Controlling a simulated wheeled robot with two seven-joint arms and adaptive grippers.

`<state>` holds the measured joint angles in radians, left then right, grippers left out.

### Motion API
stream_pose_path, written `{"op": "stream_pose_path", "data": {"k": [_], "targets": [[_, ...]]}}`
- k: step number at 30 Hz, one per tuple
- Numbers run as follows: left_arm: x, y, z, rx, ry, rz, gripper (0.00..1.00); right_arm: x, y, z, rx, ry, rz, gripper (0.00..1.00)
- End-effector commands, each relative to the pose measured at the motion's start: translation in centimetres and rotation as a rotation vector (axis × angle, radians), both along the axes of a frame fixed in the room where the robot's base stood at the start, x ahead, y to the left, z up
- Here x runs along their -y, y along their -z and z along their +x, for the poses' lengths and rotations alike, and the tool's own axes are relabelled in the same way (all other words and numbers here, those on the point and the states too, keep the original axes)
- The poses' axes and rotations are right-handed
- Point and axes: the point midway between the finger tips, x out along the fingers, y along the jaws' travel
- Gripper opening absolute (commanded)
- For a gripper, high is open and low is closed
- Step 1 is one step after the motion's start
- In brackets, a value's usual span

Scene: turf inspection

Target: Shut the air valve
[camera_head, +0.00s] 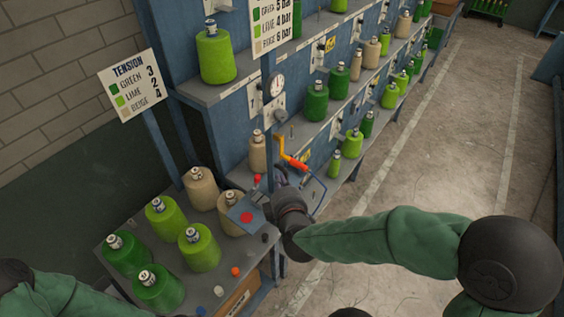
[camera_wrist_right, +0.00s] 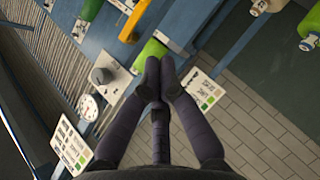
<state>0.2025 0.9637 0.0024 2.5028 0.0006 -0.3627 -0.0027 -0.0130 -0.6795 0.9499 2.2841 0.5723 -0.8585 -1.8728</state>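A yellow crank-like handle (camera_head: 283,150) with an orange-red grip is on the blue machine front, below a round gauge (camera_head: 277,83) and a grey knob (camera_head: 281,116). I cannot tell for sure which of these is the air valve. My right gripper (camera_head: 273,188) is just below the yellow handle, partly hidden by its own wrist. In the right wrist view its fingertips (camera_wrist_right: 160,66) are close together, with nothing visible held between them. The gauge (camera_wrist_right: 88,107) and grey knob (camera_wrist_right: 101,75) lie to their left there, and the yellow handle (camera_wrist_right: 134,18) is above. My left gripper is out of view.
A blue panel with a red button (camera_head: 246,217) is beside my right gripper. Green, lime and beige cones crowd the grey side table (camera_head: 118,229). More cones stand on the machine's shelves. A tension sign (camera_head: 132,84) is at left. The floor (camera_head: 440,150) at right is clear.

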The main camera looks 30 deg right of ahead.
Motion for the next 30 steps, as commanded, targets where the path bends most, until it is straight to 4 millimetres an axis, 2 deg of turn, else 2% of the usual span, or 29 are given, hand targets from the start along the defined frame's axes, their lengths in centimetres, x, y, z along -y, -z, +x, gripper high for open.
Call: {"op": "stream_pose_path", "data": {"k": [18,24,30], "targets": [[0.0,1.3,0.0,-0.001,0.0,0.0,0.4,3.3,3.4,8.6,-0.003,0.003,0.001,0.0],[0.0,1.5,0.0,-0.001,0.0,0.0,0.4,5.4,4.5,9.3,-0.002,0.004,0.001,0.0],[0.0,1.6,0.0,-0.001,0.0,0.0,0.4,6.1,4.9,9.7,-0.003,0.0,0.001,0.0]]}}
